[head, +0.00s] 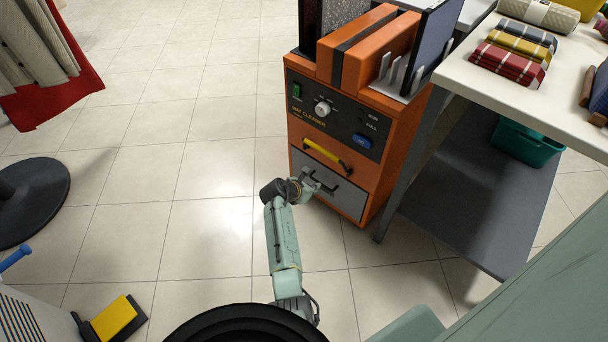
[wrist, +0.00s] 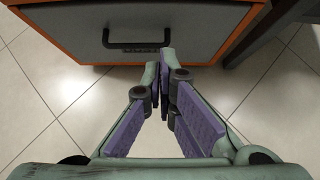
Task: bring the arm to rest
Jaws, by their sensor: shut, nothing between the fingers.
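My arm reaches forward from the bottom of the head view. My gripper (head: 318,186) is in front of the lower grey drawer of an orange mat cleaner (head: 300,130). In the wrist view my gripper (wrist: 164,75) has its purple-padded fingers together at the tips, with nothing between them. The grey drawer front (wrist: 190,30) with its dark handle (wrist: 137,42) is just beyond the fingertips. I cannot tell whether the fingertips touch the drawer front. The drawer looks closed.
A white table (head: 530,85) with folded cloths and a lower grey shelf (head: 480,200) stands to the right. A teal bin (head: 525,145) sits on that shelf. A round black base (head: 32,200) is at the left. Tiled floor (head: 150,190) between them is clear.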

